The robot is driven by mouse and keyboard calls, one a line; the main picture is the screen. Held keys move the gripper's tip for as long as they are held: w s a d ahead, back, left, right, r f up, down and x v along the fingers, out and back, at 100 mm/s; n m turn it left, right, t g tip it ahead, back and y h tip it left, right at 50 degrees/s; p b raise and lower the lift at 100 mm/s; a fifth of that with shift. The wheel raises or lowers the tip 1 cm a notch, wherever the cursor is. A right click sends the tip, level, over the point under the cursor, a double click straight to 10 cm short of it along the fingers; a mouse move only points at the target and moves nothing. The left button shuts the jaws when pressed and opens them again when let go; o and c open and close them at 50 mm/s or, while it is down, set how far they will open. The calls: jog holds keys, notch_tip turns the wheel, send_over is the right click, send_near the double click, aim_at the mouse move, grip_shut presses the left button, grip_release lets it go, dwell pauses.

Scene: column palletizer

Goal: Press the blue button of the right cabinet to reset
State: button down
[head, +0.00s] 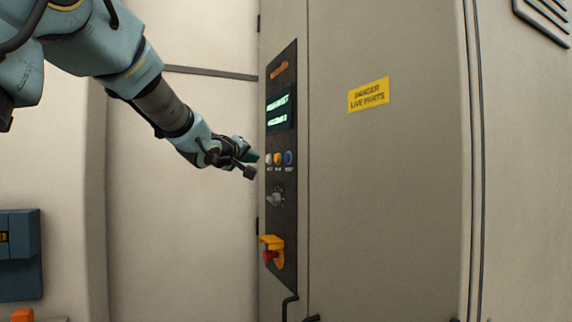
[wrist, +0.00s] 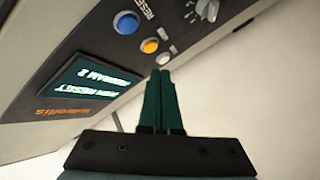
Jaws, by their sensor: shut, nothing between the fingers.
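The cabinet (head: 390,200) has a dark control panel (head: 281,130) with a row of three buttons: white, orange and blue. The blue button (head: 289,158) is the rightmost in the head view. In the wrist view the blue button (wrist: 126,23) is marked RESET and lies up and left of my fingertips. The orange button (wrist: 150,46) and the white button (wrist: 163,59) are nearer the fingertips. My gripper (head: 252,165) is shut and empty, just left of the panel at button height. In the wrist view my gripper (wrist: 160,77) has its fingertips by the white button; contact cannot be told.
A lit display (head: 280,109) is above the buttons. A rotary knob (head: 276,197) and a yellow-and-red switch (head: 272,250) are below them. A black door handle (head: 290,305) and a yellow danger label (head: 368,95) are on the cabinet. A blue box (head: 20,235) stands at the left.

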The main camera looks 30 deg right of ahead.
aim_at(287, 158)
jog(key=d+b, duration=0.3)
jog(key=d, duration=0.3)
jog(key=shift+s+d+b, duration=0.25)
jog(key=shift+s+b, duration=0.15)
dwell(1.7)
jog(key=shift+d, duration=0.45)
jog(key=shift+s+d+b, duration=0.1)
jog(key=shift+d+b, duration=0.25)
jog(key=shift+b, duration=0.1)
dwell(0.6)
jog(key=shift+a, duration=0.15)
jog(key=shift+a+p, duration=0.65)
jog(key=shift+p, duration=0.15)
